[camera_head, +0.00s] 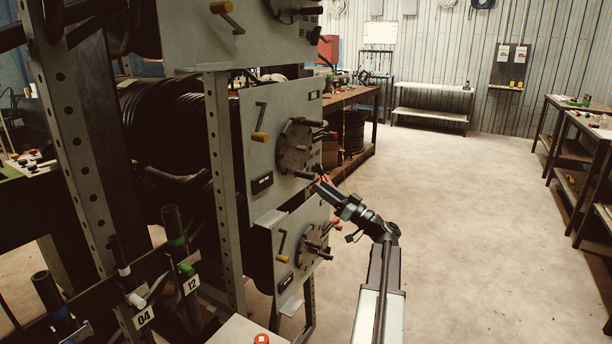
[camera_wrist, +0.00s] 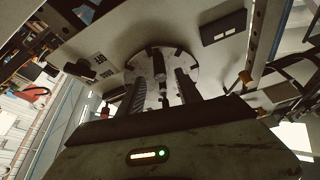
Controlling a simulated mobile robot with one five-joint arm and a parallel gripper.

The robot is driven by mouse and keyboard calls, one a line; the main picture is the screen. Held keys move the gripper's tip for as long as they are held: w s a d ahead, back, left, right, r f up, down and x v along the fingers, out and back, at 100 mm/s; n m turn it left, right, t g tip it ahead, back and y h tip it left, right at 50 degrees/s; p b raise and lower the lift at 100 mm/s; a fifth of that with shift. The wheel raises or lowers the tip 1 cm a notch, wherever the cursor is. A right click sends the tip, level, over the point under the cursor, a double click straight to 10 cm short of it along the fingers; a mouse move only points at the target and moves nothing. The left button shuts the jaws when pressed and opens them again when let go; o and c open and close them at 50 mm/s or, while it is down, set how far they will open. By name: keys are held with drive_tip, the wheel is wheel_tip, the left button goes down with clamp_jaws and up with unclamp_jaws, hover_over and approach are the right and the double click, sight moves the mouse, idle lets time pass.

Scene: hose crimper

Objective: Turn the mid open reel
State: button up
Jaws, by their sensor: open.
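The middle reel shows a round grey disc (camera_head: 292,150) on its pale panel (camera_head: 258,112), with dark and red-tipped handles sticking out to the right. A crank with a yellow knob (camera_head: 260,137) sits left of the disc. My gripper (camera_head: 320,186) is at the lower right of this disc, pointing toward the panel. In the wrist view, a disc (camera_wrist: 146,73) with a dark central post (camera_wrist: 159,66) lies ahead. My open gripper (camera_wrist: 161,88) has one finger on each side of the post's line. I cannot tell whether either finger touches anything.
Another reel panel (camera_head: 268,238) with a disc and red handles is below, and one (camera_head: 190,45) is above. The perforated rack post (camera_head: 224,190) stands left. A workbench (camera_head: 350,96) is behind. The floor to the right is clear.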

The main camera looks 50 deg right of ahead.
sight(306, 176)
drive_tip(key=p+x, duration=0.3)
drive_tip(key=x, duration=0.4)
drive_tip(key=shift+w+r, duration=0.15)
drive_tip(key=shift+w, duration=0.15)
clamp_jaws()
idle(1.2)
